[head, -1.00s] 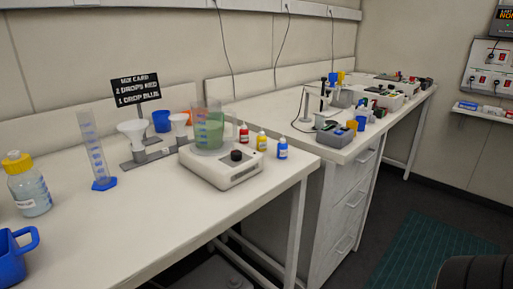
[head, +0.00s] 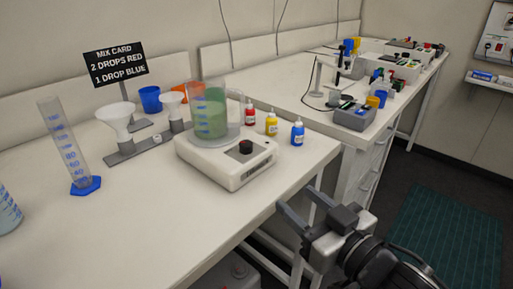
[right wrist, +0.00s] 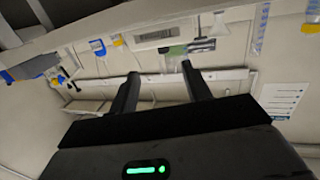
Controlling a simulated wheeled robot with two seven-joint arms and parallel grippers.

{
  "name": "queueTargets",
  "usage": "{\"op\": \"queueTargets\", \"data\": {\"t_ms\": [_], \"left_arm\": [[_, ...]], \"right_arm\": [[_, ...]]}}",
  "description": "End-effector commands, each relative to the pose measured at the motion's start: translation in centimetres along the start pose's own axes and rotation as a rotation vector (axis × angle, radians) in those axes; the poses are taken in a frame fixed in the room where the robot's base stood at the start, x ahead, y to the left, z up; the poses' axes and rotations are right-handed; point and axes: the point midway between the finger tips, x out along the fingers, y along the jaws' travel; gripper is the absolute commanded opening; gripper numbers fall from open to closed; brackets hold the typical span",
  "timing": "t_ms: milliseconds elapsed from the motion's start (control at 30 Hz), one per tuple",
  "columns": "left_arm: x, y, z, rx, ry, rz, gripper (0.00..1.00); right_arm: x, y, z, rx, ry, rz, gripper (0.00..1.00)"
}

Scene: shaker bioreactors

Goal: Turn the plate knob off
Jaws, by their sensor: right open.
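The white hot plate (head: 222,163) stands on the near bench in the head view. Its round black knob (head: 246,146) is on the front right of its top, and I cannot tell its setting. A glass beaker with green liquid (head: 210,118) stands on the plate. My right gripper (head: 300,197) is open and empty, beyond the bench's front edge, to the lower right of the knob and apart from it. Its two spread fingers also show in the right wrist view (right wrist: 160,78). My left gripper is not in view.
Red (head: 250,114), yellow (head: 271,124) and blue (head: 297,133) dropper bottles stand right of the plate. A funnel stand (head: 140,149) and measuring cylinder (head: 65,145) are at left. The bench top in front of the plate is clear. A second bench (head: 275,85) stands behind.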

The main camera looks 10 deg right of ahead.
Motion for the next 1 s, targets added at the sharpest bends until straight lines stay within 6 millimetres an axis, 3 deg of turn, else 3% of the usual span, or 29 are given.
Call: {"op": "queueTargets", "data": {"t_ms": [33,100,467,500,600,1000], "left_arm": [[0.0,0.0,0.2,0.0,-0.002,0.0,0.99],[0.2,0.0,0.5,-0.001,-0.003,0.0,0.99],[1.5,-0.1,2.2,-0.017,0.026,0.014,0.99],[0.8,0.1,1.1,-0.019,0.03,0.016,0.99],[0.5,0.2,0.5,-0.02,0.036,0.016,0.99],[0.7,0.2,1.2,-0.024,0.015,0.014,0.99]], "right_arm": [[0.0,0.0,-1.3,-0.009,0.03,-0.01,0.48],[0.1,0.0,-2.1,-0.009,0.051,-0.014,0.48],[2.8,-0.1,-1.9,-0.009,0.057,-0.015,0.48],[3.8,0.0,-2.6,-0.005,0.053,-0.012,0.48],[5.8,-0.1,-2.8,-0.005,0.053,-0.013,0.48],[13.7,-0.2,-3.0,-0.005,0.05,-0.013,0.48]]}}
